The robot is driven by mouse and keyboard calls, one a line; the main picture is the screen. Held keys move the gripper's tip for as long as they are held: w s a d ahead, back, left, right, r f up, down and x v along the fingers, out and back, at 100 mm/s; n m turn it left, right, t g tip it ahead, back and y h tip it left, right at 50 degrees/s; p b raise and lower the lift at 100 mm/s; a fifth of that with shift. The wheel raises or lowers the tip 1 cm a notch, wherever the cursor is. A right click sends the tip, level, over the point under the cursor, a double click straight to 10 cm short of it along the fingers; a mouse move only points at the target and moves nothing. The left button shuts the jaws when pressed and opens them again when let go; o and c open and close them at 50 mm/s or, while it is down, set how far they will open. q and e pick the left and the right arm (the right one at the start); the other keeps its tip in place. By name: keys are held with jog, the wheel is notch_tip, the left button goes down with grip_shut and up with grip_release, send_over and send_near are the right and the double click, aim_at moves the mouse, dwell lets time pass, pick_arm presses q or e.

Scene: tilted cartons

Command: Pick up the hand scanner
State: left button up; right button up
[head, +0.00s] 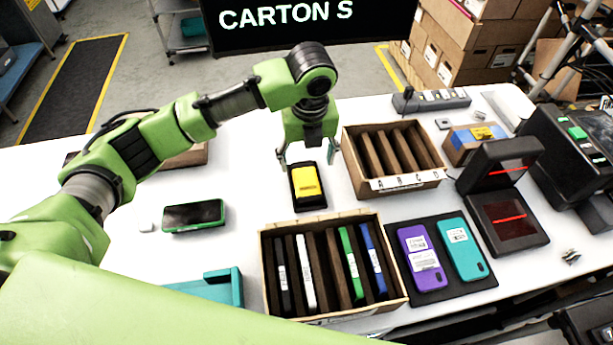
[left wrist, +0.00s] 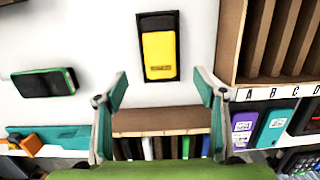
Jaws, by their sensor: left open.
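My left gripper (head: 306,154) is open and empty, with its fingers pointing down above the table. Just below it, a yellow block-shaped device (head: 306,182) lies on a black pad. In the left wrist view the device (left wrist: 159,55) sits beyond the open fingertips (left wrist: 160,84), apart from them. A dark-screened handheld with a green edge (head: 193,216) lies flat to the left. In the left wrist view, an orange-and-dark object (left wrist: 27,143) lies by a teal tray. Nothing is labelled as the hand scanner, so I cannot tell for sure which it is. My right gripper is not in view.
A carton with lettered slots (head: 346,160) stands right of the gripper. A tilted carton (head: 268,262) holding several slim devices is in front. Purple (head: 421,258) and teal (head: 461,249) phones lie on a dark mat. White tabletop is clear left of the yellow device.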

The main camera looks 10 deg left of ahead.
aim_at(306, 178)
pick_arm(q)
jog(key=f, duration=0.2)
jog(key=w+f+p, duration=0.1)
jog(key=f, duration=0.2)
jog(key=f+p, duration=0.1)
jog(key=f, duration=0.2)
jog(key=shift+w+a+f, duration=0.15)
jog(key=shift+w+a, duration=0.1)
jog(key=shift+a, duration=0.1)
jog(key=shift+f, duration=0.35)
jog(key=shift+c, duration=0.7)
jog(key=shift+w, duration=0.1)
jog(key=c, duration=0.9)
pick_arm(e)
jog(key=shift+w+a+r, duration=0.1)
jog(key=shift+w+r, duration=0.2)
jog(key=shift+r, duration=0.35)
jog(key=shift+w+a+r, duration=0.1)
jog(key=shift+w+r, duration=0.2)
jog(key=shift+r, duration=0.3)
